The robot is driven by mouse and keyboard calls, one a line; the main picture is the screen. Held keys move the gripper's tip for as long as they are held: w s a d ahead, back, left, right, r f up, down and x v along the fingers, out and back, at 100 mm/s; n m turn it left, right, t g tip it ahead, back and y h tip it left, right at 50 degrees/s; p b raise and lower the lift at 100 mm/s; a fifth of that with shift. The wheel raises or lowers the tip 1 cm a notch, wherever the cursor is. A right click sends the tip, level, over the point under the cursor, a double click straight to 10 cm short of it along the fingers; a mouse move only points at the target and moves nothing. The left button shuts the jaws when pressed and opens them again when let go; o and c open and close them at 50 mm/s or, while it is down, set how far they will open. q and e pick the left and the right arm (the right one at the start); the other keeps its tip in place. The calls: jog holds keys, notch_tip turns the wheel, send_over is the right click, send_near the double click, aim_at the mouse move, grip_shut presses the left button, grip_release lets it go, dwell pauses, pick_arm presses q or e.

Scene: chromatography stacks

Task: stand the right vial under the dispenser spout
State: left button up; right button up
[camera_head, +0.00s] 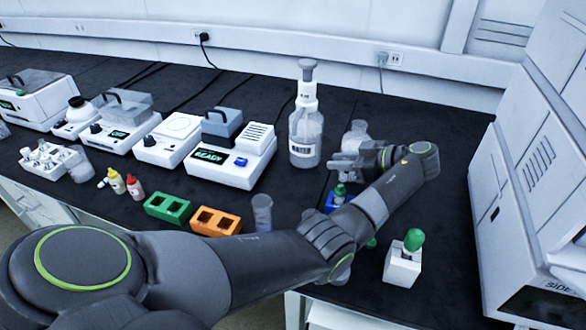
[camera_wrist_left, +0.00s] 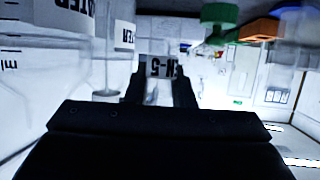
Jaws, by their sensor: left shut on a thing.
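My left gripper (camera_head: 343,163) is just right of the pump-topped dispenser bottle (camera_head: 304,133), its arm reaching across the front of the bench. In the left wrist view its fingers (camera_wrist_left: 158,85) are shut on a small clear vial (camera_wrist_left: 157,68) with a printed label. The fingers cover part of the vial, and I cannot make it out in the head view. A large graduated bottle (camera_wrist_left: 45,60) marked WATER is close at the left of the wrist view. I cannot pick out the spout clearly. My right gripper is not in view.
A clear container (camera_head: 357,132) stands behind my gripper. A blue rack (camera_head: 329,204) with a green-capped vial is partly behind my arm. A white block (camera_head: 402,269) holds a green-topped item. Green (camera_head: 168,208) and orange (camera_head: 215,222) racks and the READY instrument (camera_head: 228,165) are left.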

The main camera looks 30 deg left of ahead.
pick_arm(q)
jog(key=a+p, duration=0.1)
jog(key=a, duration=0.4)
jog(key=a+p, duration=0.1)
jog(key=a, duration=0.3)
jog(key=s+a+p, duration=0.1)
jog(key=a+p, duration=0.1)
jog(key=a, duration=0.3)
jog(key=shift+s+a+r, duration=0.1)
jog(key=shift+a+r, duration=0.05)
jog(key=shift+a, duration=0.15)
grip_shut()
jog(key=shift+d+f, duration=0.15)
jog(key=shift+f, duration=1.65)
jog(key=shift+d+f, duration=0.1)
jog(key=shift+f, duration=1.65)
jog(key=o, duration=0.9)
grip_release()
jog(key=shift+o, duration=0.2)
jog(key=b+v, duration=0.2)
jog(key=v, duration=1)
jog(key=shift+b, duration=0.35)
